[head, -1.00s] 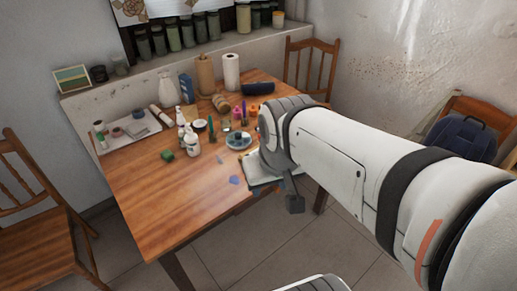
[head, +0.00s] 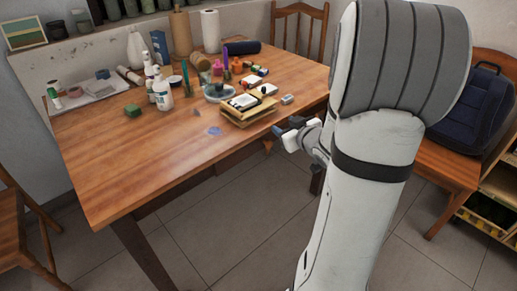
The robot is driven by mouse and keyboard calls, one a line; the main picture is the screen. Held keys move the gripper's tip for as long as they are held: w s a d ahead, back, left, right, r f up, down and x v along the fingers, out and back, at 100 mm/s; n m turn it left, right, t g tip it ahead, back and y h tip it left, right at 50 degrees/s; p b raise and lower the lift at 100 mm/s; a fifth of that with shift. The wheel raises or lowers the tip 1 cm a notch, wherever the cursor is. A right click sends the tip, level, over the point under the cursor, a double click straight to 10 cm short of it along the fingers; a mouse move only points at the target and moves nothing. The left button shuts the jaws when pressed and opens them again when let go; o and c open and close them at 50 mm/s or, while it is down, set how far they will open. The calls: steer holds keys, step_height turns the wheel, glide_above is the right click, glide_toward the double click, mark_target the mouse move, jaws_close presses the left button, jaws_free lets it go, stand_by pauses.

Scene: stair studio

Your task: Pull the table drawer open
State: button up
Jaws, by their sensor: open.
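The wooden table (head: 140,170) fills the left and middle of the head view, with a dark apron (head: 185,185) under its front edge. I cannot make out the drawer's outline in this apron. A small orange-brown piece (head: 268,146) shows below the front edge and may be a knob or part of the drawer front. My gripper (head: 281,131) is open, at the table's front right edge, close to that piece. No contact can be made out. My arm and wrist hide the table's right end and part of its front.
A wooden tray (head: 243,116) with small items sits near the front edge. Several bottles, jars and rolls crowd the back of the tabletop. A wooden chair (head: 20,205) stands left, another chair (head: 430,165) with a blue backpack (head: 470,110) right. The floor in front is clear.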

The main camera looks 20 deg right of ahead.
mark_target(270, 145)
step_height(270, 145, down, 10)
steer(key=s+t+y+b, duration=0.2)
steer(key=s+y+b, duration=0.1)
steer(key=y+b, duration=0.25)
steer(key=shift+n+t, duration=0.3)
steer(key=shift+n, duration=0.2)
steer(key=b+x, duration=0.1)
steer(key=x, duration=0.2)
steer(key=b+x, duration=0.2)
steer(key=x, duration=0.2)
steer(key=shift+w+d+f, duration=0.1)
steer(key=shift+w+f, duration=0.1)
steer(key=shift+w, duration=0.1)
steer(key=shift+c, duration=0.2)
jaws_close()
